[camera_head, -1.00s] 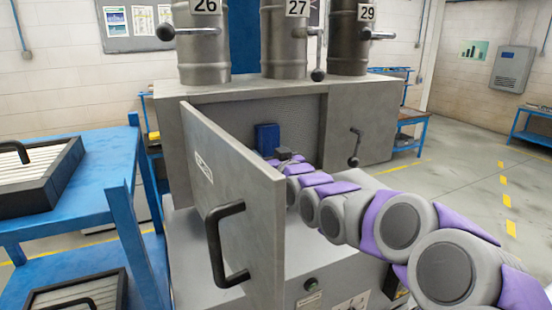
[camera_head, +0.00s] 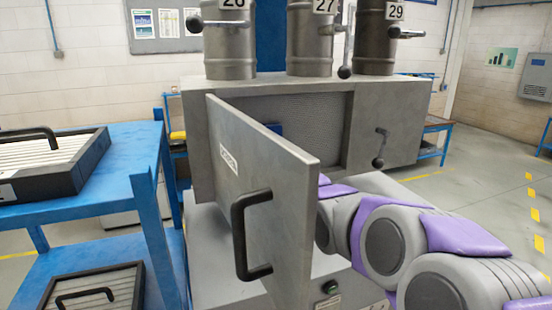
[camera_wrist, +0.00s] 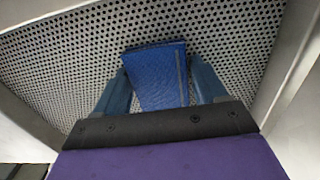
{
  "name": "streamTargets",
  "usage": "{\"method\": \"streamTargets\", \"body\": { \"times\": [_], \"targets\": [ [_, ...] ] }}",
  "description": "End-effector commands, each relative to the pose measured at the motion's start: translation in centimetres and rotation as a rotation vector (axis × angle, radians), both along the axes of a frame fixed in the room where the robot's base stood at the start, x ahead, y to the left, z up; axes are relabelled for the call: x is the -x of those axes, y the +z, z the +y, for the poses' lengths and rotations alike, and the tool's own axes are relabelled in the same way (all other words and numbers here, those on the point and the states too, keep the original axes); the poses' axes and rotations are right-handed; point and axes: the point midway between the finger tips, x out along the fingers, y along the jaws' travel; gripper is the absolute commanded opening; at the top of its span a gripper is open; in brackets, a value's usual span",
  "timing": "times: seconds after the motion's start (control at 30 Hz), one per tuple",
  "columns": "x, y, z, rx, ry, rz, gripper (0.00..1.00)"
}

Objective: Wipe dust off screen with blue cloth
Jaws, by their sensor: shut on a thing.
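The screen (camera_head: 318,112) is a grey perforated panel at the back of the open metal cabinet. It fills most of the wrist view (camera_wrist: 225,45). I cannot make out dust on it. The blue cloth (camera_wrist: 158,78) is a folded pad between the two fingers of my gripper (camera_wrist: 163,90), which is shut on it. The cloth lies against or just in front of the screen; I cannot tell if it touches. In the head view only a small blue corner of the cloth (camera_head: 275,128) shows above the open door, which hides my gripper.
The open cabinet door (camera_head: 265,190) with its black handle (camera_head: 240,235) stands close left of my arm. A blue shelf (camera_head: 125,180) holding framed filters (camera_head: 85,165) is at the left. Numbered metal canisters (camera_head: 310,45) stand on the cabinet (camera_head: 400,110). Floor at the right is clear.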

Motion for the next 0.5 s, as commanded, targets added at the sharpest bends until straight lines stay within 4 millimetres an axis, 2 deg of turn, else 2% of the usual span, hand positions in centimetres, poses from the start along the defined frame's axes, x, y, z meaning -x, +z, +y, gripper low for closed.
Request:
{"method": "streamTargets", "body": {
  "times": [0.3,0.5],
  "targets": [
    [0.5,-0.1,2.3,0.002,0.002,-0.002,0.47],
    [0.6,0.0,3.1,0.001,0.001,-0.001,0.47]
  ]
}}
